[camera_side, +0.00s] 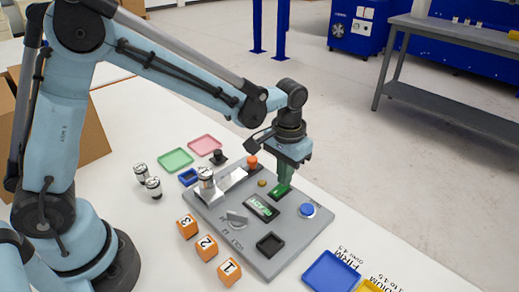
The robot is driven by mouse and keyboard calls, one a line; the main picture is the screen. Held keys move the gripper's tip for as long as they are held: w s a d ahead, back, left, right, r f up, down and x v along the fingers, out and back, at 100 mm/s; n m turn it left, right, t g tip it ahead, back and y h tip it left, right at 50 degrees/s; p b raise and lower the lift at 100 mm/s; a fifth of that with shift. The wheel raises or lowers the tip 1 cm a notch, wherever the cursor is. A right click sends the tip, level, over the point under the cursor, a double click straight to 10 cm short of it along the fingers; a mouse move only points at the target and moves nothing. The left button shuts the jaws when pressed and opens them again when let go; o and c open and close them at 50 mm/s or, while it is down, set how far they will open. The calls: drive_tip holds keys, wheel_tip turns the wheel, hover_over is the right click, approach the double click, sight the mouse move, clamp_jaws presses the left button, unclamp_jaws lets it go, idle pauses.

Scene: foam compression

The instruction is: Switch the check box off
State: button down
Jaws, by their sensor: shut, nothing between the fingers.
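The check box (239,249) is a flat grey panel on the white table. A small lit display (261,208) with green lettering sits near its middle. A bright green part (281,192), which looks like a switch, sits toward the box's upper right. My gripper (286,187) points down with its green fingers shut and empty, right at this green part. The fingers cover some of it, and I cannot tell whether they touch it. A blue round button (307,210), a grey knob (237,218) and a dark square recess (270,244) are also on the box.
Orange numbered cubes (206,247) stand in front of the box. A metal cylinder (206,178) stands at its left end, and two more cylinders (153,187) are farther left. A blue tray (331,274) lies at front right; green (175,159) and pink (204,145) trays lie behind.

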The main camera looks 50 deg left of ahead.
drive_tip(key=shift+f, duration=0.3)
drive_tip(key=shift+r, duration=3.5)
drive_tip(key=shift+s+a+r, duration=0.1)
drive_tip(key=s+a+r+t, duration=0.3)
drive_tip(key=s+a+t, duration=0.4)
drive_tip(key=s+a, duration=0.2)
drive_tip(key=shift+s+a, duration=0.4)
drive_tip(key=shift+s, duration=1)
